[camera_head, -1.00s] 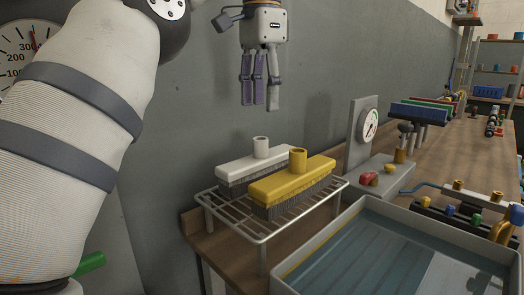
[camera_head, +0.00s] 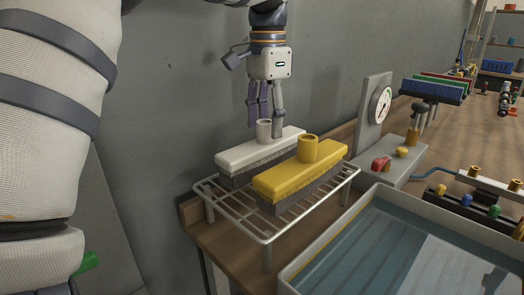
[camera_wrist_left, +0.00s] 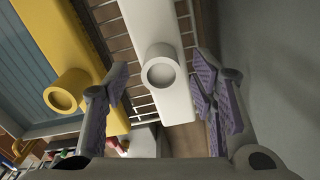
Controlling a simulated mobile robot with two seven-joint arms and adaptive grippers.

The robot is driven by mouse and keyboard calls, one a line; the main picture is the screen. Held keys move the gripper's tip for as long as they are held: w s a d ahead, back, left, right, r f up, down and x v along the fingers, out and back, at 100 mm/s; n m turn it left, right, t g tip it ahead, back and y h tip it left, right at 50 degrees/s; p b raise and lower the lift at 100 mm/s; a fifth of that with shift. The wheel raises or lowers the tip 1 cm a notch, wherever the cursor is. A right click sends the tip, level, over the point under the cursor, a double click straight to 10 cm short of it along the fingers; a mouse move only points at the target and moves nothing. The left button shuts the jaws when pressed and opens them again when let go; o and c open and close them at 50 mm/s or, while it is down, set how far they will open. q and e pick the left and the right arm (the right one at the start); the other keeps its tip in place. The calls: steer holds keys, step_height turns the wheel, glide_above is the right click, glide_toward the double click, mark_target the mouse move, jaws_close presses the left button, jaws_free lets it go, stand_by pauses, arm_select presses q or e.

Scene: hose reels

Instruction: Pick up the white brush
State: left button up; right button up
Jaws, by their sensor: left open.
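The white brush (camera_head: 240,153) lies bristles down on a wire rack, with a short round white post (camera_head: 264,131) on top. The yellow brush (camera_head: 283,181) lies beside it, nearer the camera. My left gripper (camera_head: 264,122) points down just above and behind the white brush's post. In the left wrist view, the white brush (camera_wrist_left: 176,100) and its post lie between the two spread purple-padded fingers of the gripper (camera_wrist_left: 165,100). The left finger is near the yellow brush (camera_wrist_left: 85,60). The gripper is open and empty. My right gripper is not in view.
The wire rack (camera_head: 268,239) stands on a wooden bench against a grey wall (camera_head: 160,100). A water tray (camera_head: 385,193) is at front right. A gauge stand (camera_head: 371,110) with knobs rises right of the rack. A squeegee rack stands further back.

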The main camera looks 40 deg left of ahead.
arm_select(q)
steer(key=shift+f, duration=0.9)
jaws_close()
